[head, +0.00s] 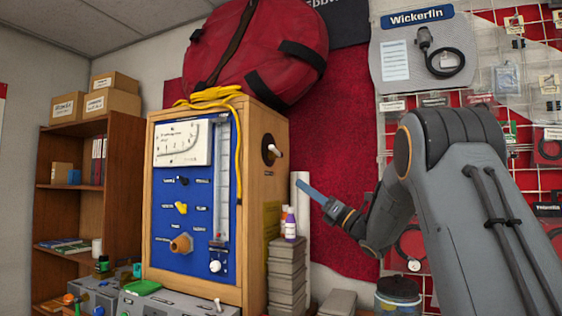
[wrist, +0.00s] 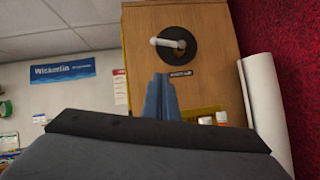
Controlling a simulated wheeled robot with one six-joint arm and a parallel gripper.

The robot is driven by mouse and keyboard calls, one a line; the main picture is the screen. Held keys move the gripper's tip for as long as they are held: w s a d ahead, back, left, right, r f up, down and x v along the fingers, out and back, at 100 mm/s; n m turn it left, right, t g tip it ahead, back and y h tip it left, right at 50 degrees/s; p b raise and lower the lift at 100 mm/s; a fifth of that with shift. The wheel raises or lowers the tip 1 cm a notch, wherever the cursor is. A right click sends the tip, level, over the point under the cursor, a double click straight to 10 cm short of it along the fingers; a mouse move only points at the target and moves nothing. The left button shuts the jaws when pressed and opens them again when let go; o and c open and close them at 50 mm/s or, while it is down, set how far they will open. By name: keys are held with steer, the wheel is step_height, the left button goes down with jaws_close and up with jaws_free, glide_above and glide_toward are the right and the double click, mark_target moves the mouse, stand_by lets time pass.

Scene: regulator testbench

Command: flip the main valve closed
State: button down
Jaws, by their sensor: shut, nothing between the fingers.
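The valve that seems to be the main valve is a black round plate (wrist: 182,54) with a white lever (wrist: 165,43) on the side wall of a wooden cabinet. In the wrist view the lever lies about level and points left. In the head view the black plate (head: 267,153) and the lever (head: 275,150) show on the cabinet's right side. My gripper (head: 300,184) has blue fingers, shut and empty, to the right of the valve and apart from it. In the wrist view the shut fingertips (wrist: 163,77) point toward the valve, just below the lever.
The wooden cabinet (head: 255,240) has a blue front panel (head: 207,245) with knobs and a gauge. Stacked grey boxes (head: 287,270) with small bottles (head: 290,224) stand beside it. A white roll (wrist: 265,105) leans near the red wall covering. Free air lies between gripper and valve.

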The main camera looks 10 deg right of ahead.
steer(key=p, duration=0.6)
glide_toward(275, 151)
steer(key=w+a+r, duration=0.1)
steer(key=w+a, duration=0.3)
steer(key=shift+w+r, duration=0.2)
steer(key=shift+r, duration=0.5)
steer(key=shift+a, duration=0.15)
